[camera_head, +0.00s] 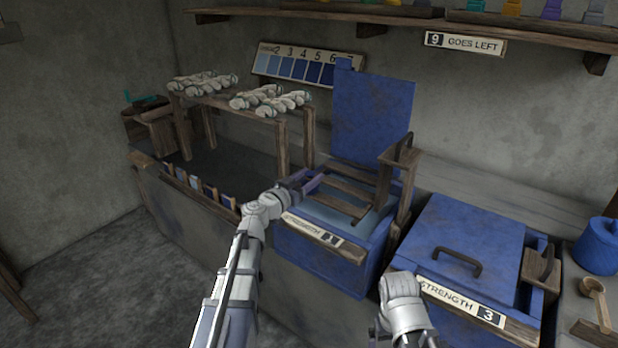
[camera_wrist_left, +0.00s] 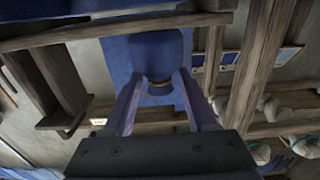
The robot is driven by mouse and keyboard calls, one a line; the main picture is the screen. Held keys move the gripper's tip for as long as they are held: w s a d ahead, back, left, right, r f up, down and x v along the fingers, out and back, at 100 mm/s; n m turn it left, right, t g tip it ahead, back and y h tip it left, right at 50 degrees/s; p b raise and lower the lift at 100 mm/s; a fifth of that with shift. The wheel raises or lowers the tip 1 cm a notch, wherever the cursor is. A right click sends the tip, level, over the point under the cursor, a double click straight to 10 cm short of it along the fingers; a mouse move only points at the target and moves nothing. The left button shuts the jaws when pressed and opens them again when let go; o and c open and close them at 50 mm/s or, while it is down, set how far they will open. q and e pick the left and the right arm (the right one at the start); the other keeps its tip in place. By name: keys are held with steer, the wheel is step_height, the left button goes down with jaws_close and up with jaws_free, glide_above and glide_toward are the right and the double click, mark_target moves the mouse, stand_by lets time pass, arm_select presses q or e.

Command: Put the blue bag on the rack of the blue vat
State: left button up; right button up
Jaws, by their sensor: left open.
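The open blue vat (camera_head: 325,262), labelled "STRENGTH 1", stands mid-view with its blue lid (camera_head: 370,110) raised behind it. Its rack of wooden slats (camera_head: 345,190) lies over the opening. My left gripper (camera_head: 314,180) is at the left end of the rack, with its fingers apart. In the left wrist view, a blue bag-like shape (camera_wrist_left: 158,52) with a yellowish band at its narrow neck lies between and just beyond the fingertips (camera_wrist_left: 162,78). I cannot tell whether they touch it. In the head view I cannot make the bag out.
A shut blue vat (camera_head: 465,235), labelled "STRENGTH 3", stands to the right. A round blue vessel (camera_head: 598,247) and a wooden ladle (camera_head: 598,300) are at the far right. Pale skeins (camera_head: 270,99) lie on a wooden stand at left. A wooden post with bracket (camera_head: 400,165) rises beside the rack.

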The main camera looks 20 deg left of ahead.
arm_select(q)
steer(key=shift+r, duration=0.1)
steer(key=shift+s+a, duration=0.1)
steer(key=shift+s, duration=0.15)
steer(key=v, duration=1.1)
steer(key=shift+s+r, duration=0.1)
steer(key=shift+s, duration=0.15)
